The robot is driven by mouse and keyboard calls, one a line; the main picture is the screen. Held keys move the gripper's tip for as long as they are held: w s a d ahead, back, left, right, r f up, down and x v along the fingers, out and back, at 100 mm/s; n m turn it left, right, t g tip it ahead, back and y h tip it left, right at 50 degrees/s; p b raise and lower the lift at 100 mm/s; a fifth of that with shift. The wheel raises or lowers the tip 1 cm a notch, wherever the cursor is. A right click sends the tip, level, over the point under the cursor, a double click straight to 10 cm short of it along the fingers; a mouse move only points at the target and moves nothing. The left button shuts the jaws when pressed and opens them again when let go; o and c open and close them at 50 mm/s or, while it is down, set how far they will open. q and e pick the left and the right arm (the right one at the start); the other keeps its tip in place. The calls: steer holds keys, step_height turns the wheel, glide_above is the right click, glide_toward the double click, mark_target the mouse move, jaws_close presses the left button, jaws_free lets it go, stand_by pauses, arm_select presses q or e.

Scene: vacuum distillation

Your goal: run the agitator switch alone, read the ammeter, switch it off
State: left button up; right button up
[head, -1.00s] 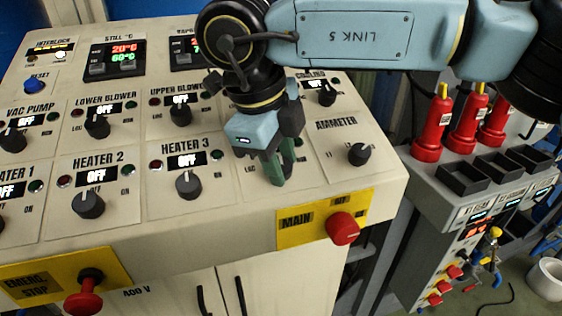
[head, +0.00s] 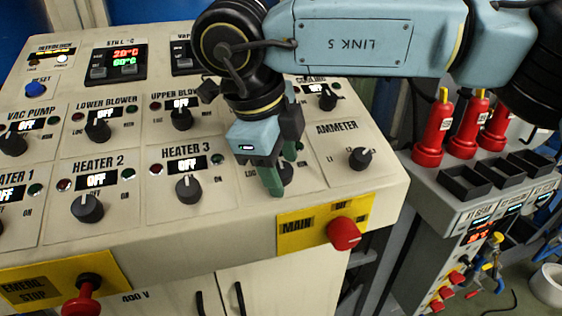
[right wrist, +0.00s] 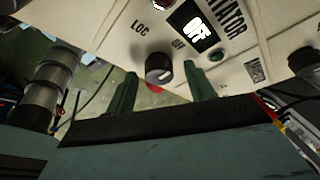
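The agitator switch is a dark round knob, seen in the right wrist view (right wrist: 158,67) below a lit display reading OFF (right wrist: 195,32). In the head view the knob is mostly hidden behind my right gripper (head: 279,172). The gripper's two green fingers stand apart, one on each side of the knob in the right wrist view (right wrist: 161,82). The gripper is open; whether a finger touches the knob cannot be told. The ammeter panel (head: 336,128) with its own dark selector knob (head: 361,158) lies just right of the gripper. My left gripper is out of view.
The heater 3 knob (head: 188,189) is left of the gripper. The red main knob (head: 344,234) on a yellow plate is near the front edge, and the red emergency stop (head: 81,298) is at lower left. Other readable switch displays show OFF.

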steer(key=v, duration=1.3)
steer(key=shift+r+p, duration=0.15)
steer(key=shift+p, duration=0.15)
steer(key=shift+a, duration=0.1)
